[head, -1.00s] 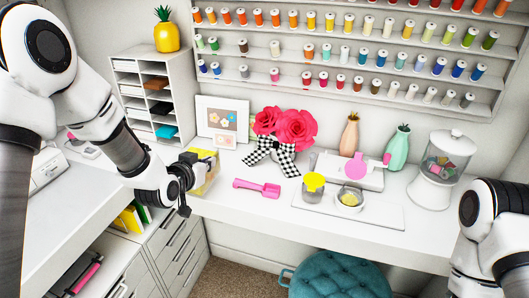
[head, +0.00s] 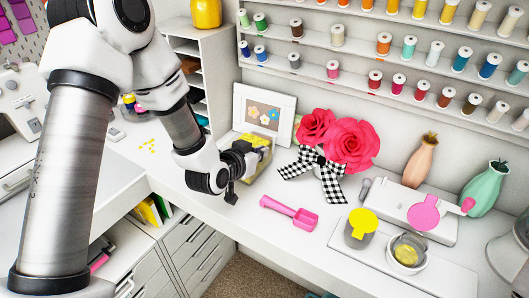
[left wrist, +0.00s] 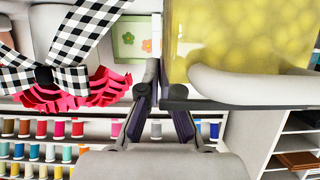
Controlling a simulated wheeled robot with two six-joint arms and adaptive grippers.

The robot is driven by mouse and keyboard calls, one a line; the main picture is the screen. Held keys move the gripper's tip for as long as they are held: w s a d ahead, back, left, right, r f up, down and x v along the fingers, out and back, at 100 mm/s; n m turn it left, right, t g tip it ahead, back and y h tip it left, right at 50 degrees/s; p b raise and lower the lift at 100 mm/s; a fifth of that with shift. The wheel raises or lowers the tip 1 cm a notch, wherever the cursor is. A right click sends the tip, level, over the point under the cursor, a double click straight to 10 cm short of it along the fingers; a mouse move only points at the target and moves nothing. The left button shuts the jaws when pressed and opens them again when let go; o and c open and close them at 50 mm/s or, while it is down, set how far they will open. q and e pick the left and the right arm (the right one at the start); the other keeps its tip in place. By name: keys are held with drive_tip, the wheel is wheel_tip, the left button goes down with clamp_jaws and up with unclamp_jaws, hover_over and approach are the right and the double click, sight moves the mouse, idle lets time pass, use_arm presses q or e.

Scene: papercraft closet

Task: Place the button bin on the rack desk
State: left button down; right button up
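The button bin (head: 264,146) is a clear container with yellow contents, at the left part of the white rack desk (head: 262,232), below the thread racks. It looks close to the desktop; I cannot tell whether it touches. In the left wrist view the bin (left wrist: 235,50) fills the upper right. My left gripper (head: 243,160) is at the bin's near left side. In the left wrist view its fingers (left wrist: 163,82) close around the bin's edge, one finger partly hidden by it. My right gripper is out of view.
A framed picture (head: 264,112) stands behind the bin, with red paper flowers and a checkered bow (head: 313,173) to its right. A pink scoop (head: 290,212) lies in front. A cubby shelf (head: 192,62) stands left.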

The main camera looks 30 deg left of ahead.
use_arm(q)
drive_tip(key=shift+w+f, duration=0.1)
drive_tip(key=shift+w, duration=0.2)
drive_tip(key=c, duration=1.3)
unclamp_jaws()
drive_tip(key=shift+s, duration=0.25)
